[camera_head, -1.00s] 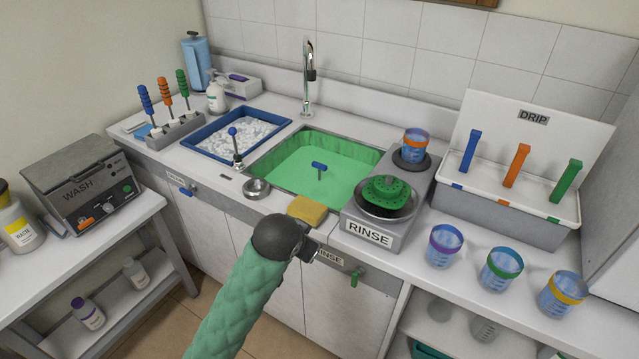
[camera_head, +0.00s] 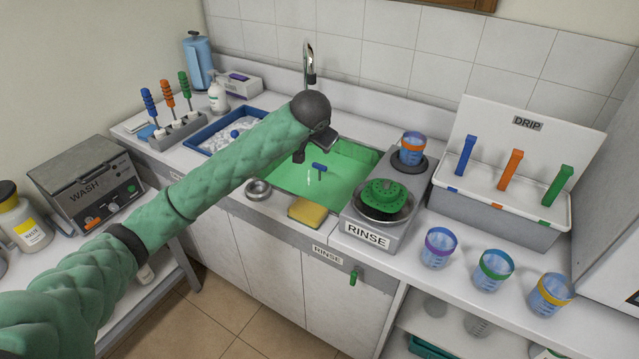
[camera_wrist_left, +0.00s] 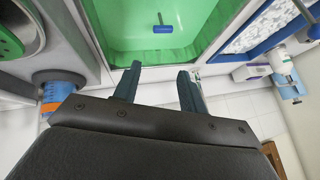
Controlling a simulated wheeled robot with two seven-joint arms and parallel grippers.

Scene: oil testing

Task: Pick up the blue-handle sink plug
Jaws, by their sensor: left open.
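The sink plug's blue T-shaped handle (camera_head: 319,166) stands up out of the green sink (camera_head: 352,172); its lower end is hard to make out. My left gripper (camera_head: 304,151) is over the sink, at its back part, a little above and behind the handle in the head view. In the left wrist view the jaws (camera_wrist_left: 157,78) are open and empty, and the blue handle (camera_wrist_left: 163,29) lies beyond the fingertips, apart from them. My left forearm hides part of the sink's left side. My right gripper is not in view.
The faucet (camera_head: 308,65) stands just behind my left gripper. A yellow sponge (camera_head: 307,211) and a small metal bowl (camera_head: 258,191) sit at the sink's front edge. The rinse unit (camera_head: 368,237) stands to the right, and a blue tray (camera_head: 186,146) to the left.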

